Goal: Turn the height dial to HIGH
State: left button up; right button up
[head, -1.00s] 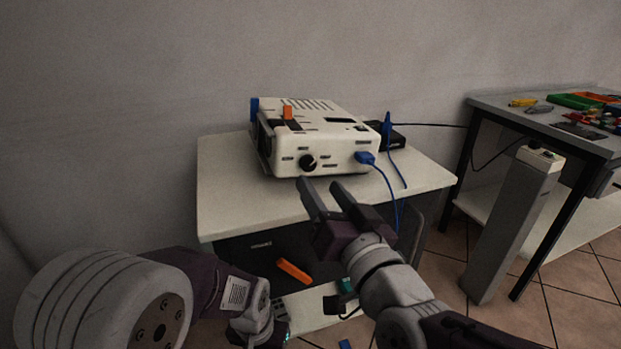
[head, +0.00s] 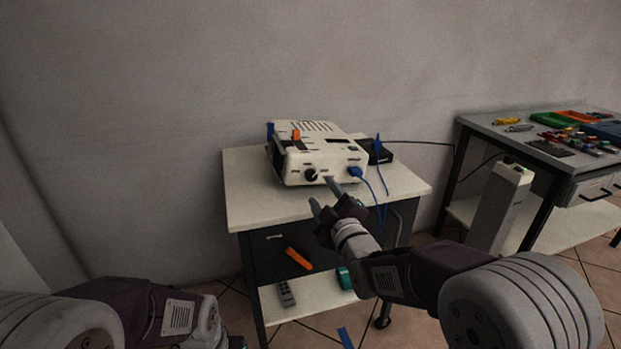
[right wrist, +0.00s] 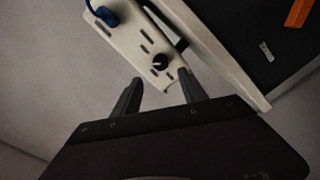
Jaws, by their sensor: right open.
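The white device (head: 345,158) stands on a small cart. Its black round dial (head: 311,174) is on the front face, with small marks around it too small to read. The dial also shows in the right wrist view (right wrist: 160,62), just beyond the fingertips and roughly between them. My right gripper (head: 321,194) is open and empty, just in front of the device's front face, near the dial. In the right wrist view its two fingers (right wrist: 160,77) are spread apart, and I see no clear contact. My left arm shows at the lower left; its fingers are out of frame.
A blue plug (head: 355,172) with a hanging blue cable (head: 380,212) is right of the dial. A black box (head: 378,153) sits behind it. The white cart top (head: 247,190) is clear on the left. A grey post (head: 499,208) and a workbench (head: 482,126) stand right.

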aim_at(312, 177)
jog(key=b+x, duration=0.1)
jog(key=x, duration=0.7)
jog(key=shift+f, duration=0.2)
grip_shut()
